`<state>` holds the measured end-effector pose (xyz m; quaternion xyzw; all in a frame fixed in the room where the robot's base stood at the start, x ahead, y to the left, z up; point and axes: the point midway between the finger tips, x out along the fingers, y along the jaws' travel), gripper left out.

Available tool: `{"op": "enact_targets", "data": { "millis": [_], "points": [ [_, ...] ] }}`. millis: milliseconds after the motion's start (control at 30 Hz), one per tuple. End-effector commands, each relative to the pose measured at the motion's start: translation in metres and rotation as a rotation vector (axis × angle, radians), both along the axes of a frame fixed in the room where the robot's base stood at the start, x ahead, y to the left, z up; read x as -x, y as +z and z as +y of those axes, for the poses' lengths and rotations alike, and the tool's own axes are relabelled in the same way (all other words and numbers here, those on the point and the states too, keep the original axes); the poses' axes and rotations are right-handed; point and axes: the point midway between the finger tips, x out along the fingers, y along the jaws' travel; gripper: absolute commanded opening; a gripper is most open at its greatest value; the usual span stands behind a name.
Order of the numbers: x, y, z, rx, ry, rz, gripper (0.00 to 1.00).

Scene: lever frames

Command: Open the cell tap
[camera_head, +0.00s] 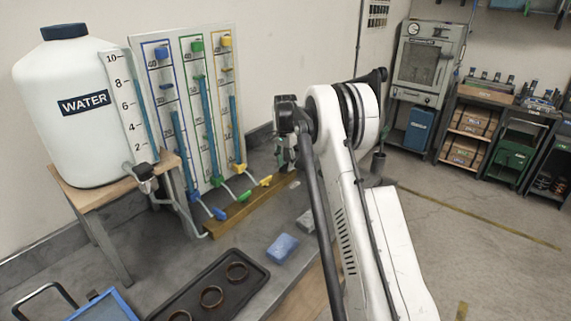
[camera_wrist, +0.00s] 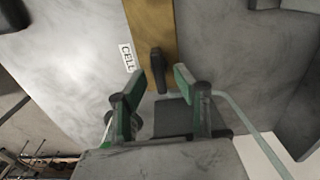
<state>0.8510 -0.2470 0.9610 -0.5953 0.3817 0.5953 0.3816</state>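The cell tap's black handle (camera_wrist: 157,68) is on a wooden strip beside a white "CELL" label (camera_wrist: 127,57) in the wrist view. It points roughly along the strip. My gripper (camera_wrist: 158,77) is open, with a green-padded finger on each side of the handle's lower end. I see no clear contact, and the height gap is hard to judge. In the head view my gripper (camera_head: 287,160) points down near the far end of the wooden strip (camera_head: 225,223). The cell tap cannot be made out there behind my gripper.
Blue (camera_head: 219,213), green (camera_head: 243,196) and yellow (camera_head: 266,180) taps line the strip before a gauge board (camera_head: 172,70). A white water tank (camera_head: 75,140) stands left. A black tray (camera_head: 180,290) with rings and a blue sponge (camera_head: 282,247) lie in front.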

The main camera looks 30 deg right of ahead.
Motion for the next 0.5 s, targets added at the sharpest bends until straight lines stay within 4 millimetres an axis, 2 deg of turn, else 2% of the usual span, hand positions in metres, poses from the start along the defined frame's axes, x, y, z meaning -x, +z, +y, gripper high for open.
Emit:
{"op": "enact_targets", "data": {
  "millis": [267, 500],
  "points": [
    [0.0000, -0.0013, 0.0000, 0.000, 0.000, 0.000, 0.29],
    [0.0000, -0.0010, 0.0000, 0.000, 0.000, 0.000, 0.00]
  ]
}}
